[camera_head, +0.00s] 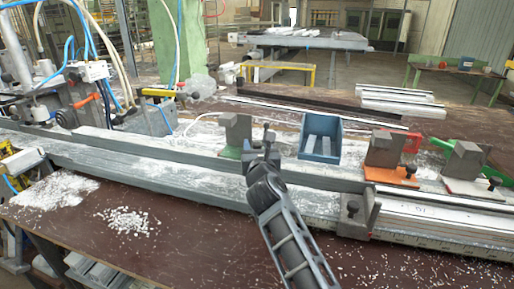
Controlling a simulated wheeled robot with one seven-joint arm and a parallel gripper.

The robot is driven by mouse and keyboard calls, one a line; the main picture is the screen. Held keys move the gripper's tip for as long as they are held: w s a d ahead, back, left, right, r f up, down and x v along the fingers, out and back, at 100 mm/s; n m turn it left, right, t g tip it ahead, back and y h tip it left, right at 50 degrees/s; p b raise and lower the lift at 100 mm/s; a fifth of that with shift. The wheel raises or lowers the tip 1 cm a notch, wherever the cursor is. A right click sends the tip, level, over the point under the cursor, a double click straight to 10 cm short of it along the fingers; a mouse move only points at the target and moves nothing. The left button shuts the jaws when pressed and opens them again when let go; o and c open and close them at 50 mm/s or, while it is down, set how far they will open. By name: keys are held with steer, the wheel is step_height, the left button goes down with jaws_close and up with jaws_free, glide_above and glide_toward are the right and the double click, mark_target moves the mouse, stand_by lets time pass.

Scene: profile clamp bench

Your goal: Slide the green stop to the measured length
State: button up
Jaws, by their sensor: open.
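The green stop (236,133) is a grey block on a thin green base and sits on the far side of the long grey rail (140,160), near the middle of the view. My gripper (269,133) is just right of the stop's block in the picture, at the end of my dark arm rising from the bottom. It looks small and dark, and its fingers are hard to make out. It is open, with nothing seen between the fingers. I cannot tell whether it touches the stop. The stop's lower right side is partly hidden by my arm.
A blue bin (308,157) stands right of my gripper. The orange stop (385,172) and another grey stop (462,162) with a white base are farther right. A grey clamp block (354,214) sits on the front rail. White chips (130,220) litter the brown bench.

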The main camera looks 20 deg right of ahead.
jaws_close()
stand_by(0.5)
